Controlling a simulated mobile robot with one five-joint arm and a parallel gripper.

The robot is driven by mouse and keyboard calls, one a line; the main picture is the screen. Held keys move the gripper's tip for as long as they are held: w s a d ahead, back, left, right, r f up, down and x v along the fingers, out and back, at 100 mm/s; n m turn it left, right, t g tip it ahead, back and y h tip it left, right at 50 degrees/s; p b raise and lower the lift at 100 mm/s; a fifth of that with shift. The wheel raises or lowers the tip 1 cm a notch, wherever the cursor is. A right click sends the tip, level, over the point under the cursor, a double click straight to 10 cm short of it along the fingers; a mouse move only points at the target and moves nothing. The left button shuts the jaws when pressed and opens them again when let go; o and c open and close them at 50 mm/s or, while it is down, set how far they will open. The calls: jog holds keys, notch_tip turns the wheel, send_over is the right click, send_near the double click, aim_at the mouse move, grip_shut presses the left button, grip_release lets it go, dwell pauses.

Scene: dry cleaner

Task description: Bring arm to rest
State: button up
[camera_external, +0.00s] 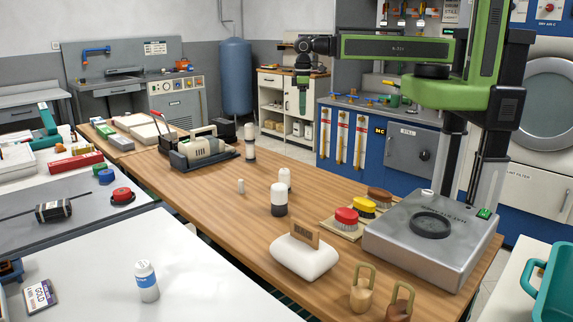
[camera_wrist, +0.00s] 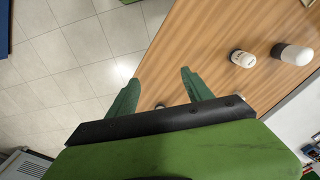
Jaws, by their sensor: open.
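My green arm (camera_external: 395,48) reaches out level to the left from its column, high above the wooden table (camera_external: 215,205). My gripper (camera_external: 303,112) hangs down from the arm's end, in the upper middle of the external view. In the wrist view my gripper (camera_wrist: 160,75) shows two green fingers spread apart with nothing held between them. Wooden tabletop and tiled floor lie below the fingers.
White bottles with dark bases (camera_external: 279,200) stand on the table, and two show at the right of the wrist view (camera_wrist: 292,54). Brushes (camera_external: 347,216) and a white bag-like block (camera_external: 300,258) sit nearer my base. The air around my gripper looks clear.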

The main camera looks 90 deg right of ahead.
notch_tip(320, 180, down, 8)
jog(key=b, duration=0.8)
dwell(0.3)
